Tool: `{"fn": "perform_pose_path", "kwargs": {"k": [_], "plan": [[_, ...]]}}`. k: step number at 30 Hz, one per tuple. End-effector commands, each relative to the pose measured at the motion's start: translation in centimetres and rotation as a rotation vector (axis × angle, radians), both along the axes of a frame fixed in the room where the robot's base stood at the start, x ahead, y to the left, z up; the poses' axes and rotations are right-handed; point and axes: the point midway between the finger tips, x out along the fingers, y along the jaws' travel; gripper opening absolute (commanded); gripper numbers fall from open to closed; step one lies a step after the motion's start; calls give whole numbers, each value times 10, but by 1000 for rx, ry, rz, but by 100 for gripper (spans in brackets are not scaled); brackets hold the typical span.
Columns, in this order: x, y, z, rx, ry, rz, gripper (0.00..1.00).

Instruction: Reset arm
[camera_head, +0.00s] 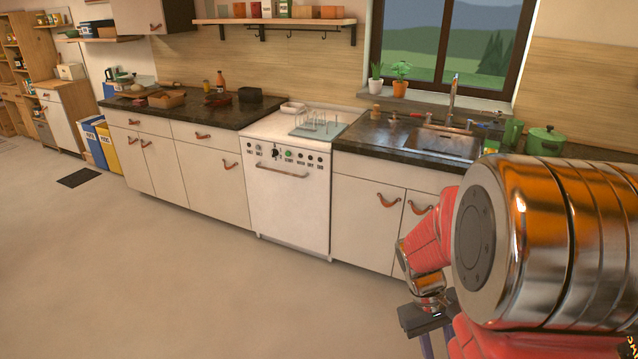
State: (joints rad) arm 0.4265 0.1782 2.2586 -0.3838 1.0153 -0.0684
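My arm (535,240), with red and polished metal links, fills the lower right of the head view. It is bent, and its wrist hangs downward in front of the cabinet right of the white dishwasher-like unit. My gripper (434,340) is at the bottom edge, a dark grey block with fingers pointing down. The fingertips are cut off by the frame and partly hidden by a red link, so I cannot tell how far apart they are. Nothing held is visible.
White cabinets (205,175) with brown leather pulls line the wall. The white appliance (290,190) has a handle and knobs. A sink (440,143), potted plants (400,80) and a green pot (545,140) are on the right. Open floor (180,280) lies ahead and left.

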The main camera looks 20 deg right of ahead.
Motion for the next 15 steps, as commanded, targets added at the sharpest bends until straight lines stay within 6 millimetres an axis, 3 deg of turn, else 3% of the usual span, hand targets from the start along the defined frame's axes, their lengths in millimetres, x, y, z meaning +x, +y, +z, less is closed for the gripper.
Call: {"fn": "perform_pose_path", "kwargs": {"k": [15], "plan": [[24,89,66,49,-349,-56,29]]}}
